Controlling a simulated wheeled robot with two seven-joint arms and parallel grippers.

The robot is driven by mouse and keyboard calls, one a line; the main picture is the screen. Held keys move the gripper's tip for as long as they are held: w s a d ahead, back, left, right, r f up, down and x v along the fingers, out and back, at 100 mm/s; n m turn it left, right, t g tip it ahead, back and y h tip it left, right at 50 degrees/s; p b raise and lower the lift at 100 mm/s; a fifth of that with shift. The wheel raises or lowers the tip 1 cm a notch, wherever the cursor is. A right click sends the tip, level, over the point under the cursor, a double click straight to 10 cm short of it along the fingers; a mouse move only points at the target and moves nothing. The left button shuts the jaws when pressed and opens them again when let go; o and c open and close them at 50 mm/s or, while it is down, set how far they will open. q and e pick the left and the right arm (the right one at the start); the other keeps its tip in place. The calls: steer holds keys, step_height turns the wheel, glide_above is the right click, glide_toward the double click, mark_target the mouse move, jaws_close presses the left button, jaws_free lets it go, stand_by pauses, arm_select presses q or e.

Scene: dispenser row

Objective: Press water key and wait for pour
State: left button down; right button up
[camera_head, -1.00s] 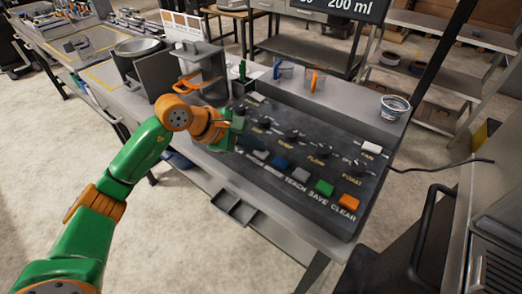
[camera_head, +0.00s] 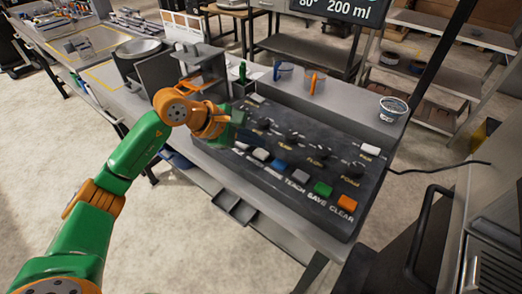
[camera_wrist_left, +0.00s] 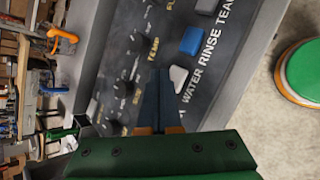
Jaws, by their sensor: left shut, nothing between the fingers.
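The water key (camera_wrist_left: 178,78) is a light grey button beside the word WATER in the left wrist view; it also shows on the panel in the head view (camera_head: 261,154). My left gripper (camera_head: 238,132) is shut and empty over the left part of the dark control panel (camera_head: 370,182). In the left wrist view its dark fingertips (camera_wrist_left: 160,73) point at the panel just left of the water key. I cannot tell whether they touch anything. My right gripper is not in view.
The blue rinse key (camera_wrist_left: 191,41) lies beside the water key. The green save key (camera_head: 322,188) and orange clear key (camera_head: 346,202) are farther right. Several knobs line the panel. A patterned cup (camera_head: 393,108) stands on the ledge behind. A display (camera_head: 335,8) reads 80° and 200 ml.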

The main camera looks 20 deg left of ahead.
mark_target(255, 153)
arm_select(q)
step_height(255, 153, up, 5)
steer(key=p, duration=0.3)
steer(key=shift+f, duration=0.1)
stand_by(0.3)
